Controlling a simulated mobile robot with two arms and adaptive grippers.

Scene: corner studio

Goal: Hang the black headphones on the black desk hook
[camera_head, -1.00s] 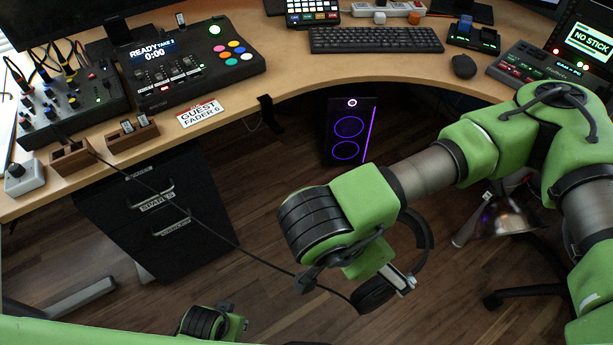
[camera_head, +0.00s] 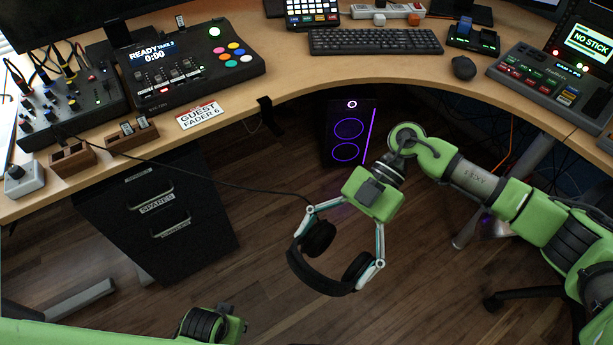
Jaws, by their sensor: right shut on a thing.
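The black headphones (camera_head: 316,279) hang in the air in front of the desk, with the headband low and the ear cups above it. My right gripper (camera_head: 331,261) is shut on the headphones, one finger at each outer side. A thin black cable runs from them to the desk's left part. The black desk hook (camera_head: 265,112) is at the desk's front edge, up and left of the headphones and apart from them. My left gripper (camera_head: 229,326) shows only partly at the bottom edge; its fingers are hidden.
The curved wooden desk (camera_head: 290,92) carries a mixer, control panels and a keyboard (camera_head: 375,40). A guest sign (camera_head: 200,115) lies left of the hook. A black drawer cabinet (camera_head: 160,215) stands below left, and a purple-lit computer (camera_head: 348,133) behind. Open floor lies around the headphones.

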